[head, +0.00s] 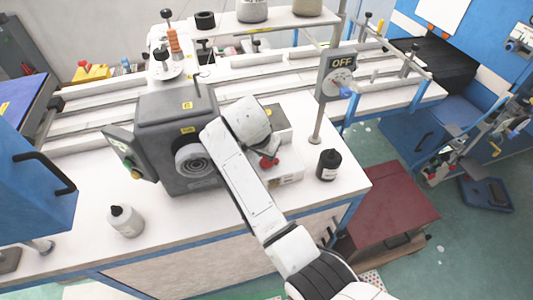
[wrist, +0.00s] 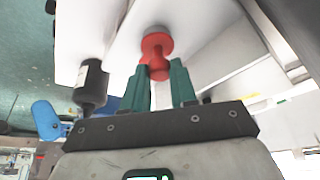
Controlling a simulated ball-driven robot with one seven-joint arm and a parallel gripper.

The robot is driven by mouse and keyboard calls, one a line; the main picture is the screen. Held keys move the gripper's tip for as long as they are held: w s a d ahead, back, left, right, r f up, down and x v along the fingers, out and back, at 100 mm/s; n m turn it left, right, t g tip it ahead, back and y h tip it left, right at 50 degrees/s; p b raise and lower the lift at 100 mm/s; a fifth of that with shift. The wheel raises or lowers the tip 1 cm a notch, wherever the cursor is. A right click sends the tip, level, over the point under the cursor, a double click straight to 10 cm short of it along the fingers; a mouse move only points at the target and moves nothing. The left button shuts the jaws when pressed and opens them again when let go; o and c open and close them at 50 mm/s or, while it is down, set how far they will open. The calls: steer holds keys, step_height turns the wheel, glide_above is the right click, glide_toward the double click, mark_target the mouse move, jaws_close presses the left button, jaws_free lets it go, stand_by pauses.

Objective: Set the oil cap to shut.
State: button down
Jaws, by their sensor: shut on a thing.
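A red knob-like cap (wrist: 157,43), which I take to be the oil cap, stands on a white surface in the wrist view. My gripper (wrist: 158,76) has its two green fingers on either side of the cap's near end, shut on it. In the head view the red cap (head: 268,161) shows beside my arm's end, at a white box (head: 287,172) on the bench. My gripper is mostly hidden there by my own arm. I cannot tell whether the cap is open or shut.
A grey machine housing (head: 175,125) stands left of my arm. A black bottle (head: 328,164) stands close to the right, also in the wrist view (wrist: 90,84). A white bottle (head: 125,220) is at front left. A post with an OFF sign (head: 341,62) rises at right.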

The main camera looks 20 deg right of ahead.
stand_by(0.3)
steer(key=c, duration=0.9)
jaws_free()
steer(key=b+v, duration=0.2)
steer(key=v, duration=0.8)
steer(key=shift+a+r, duration=0.2)
steer(key=shift+r, duration=0.15)
steer(key=shift+f, duration=0.1)
